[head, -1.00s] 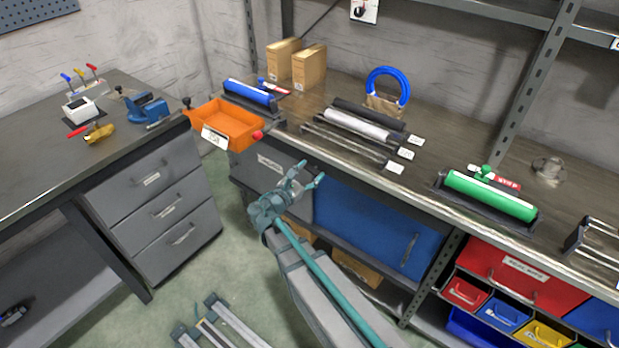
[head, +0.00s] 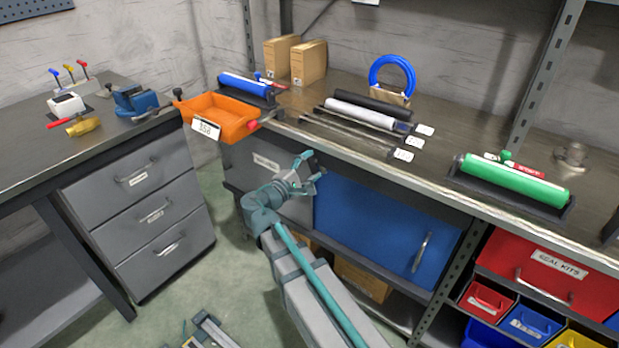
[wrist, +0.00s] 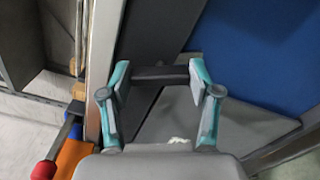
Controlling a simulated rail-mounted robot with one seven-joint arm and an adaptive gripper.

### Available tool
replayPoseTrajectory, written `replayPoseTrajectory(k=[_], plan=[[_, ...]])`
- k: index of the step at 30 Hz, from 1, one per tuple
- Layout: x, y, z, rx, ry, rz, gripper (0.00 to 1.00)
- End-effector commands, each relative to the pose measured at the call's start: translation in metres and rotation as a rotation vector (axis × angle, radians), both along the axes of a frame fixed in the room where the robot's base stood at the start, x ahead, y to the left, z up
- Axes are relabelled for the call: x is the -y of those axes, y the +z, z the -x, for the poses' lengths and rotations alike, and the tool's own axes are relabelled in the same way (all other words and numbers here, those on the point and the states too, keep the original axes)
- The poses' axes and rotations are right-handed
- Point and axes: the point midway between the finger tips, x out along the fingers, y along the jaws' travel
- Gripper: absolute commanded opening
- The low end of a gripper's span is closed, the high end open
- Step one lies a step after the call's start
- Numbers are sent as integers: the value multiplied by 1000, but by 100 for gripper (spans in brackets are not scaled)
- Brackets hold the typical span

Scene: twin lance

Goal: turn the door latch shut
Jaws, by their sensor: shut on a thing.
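The door latch (wrist: 160,74) is a short dark bar in the wrist view. It spans the gap between the two teal-edged fingers of my gripper (wrist: 160,82), which is shut on it. In the head view my gripper (head: 308,173) is at the upper left corner of the blue door (head: 370,228), just below the bench edge. A small dark part of the latch shows by the fingertips there, but most of it is hidden. The blue door looks flush with the cabinet front in the head view. Its upright handle (head: 420,252) is at the right.
An orange bin (head: 222,117) with a red knob (head: 252,126) sticks out at the bench's left end, above and left of my gripper. A grey drawer unit (head: 150,215) stands to the left. Rollers, including a green one (head: 515,180), lie on the bench top (head: 440,160).

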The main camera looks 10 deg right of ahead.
Motion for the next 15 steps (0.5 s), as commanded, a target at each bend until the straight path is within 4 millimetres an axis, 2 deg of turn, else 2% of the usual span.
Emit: replayPoseTrajectory(k=[1,15], plan=[[0,-7,1,34,0,-31,28],[0,-5,1,277,-1,-242,28]])
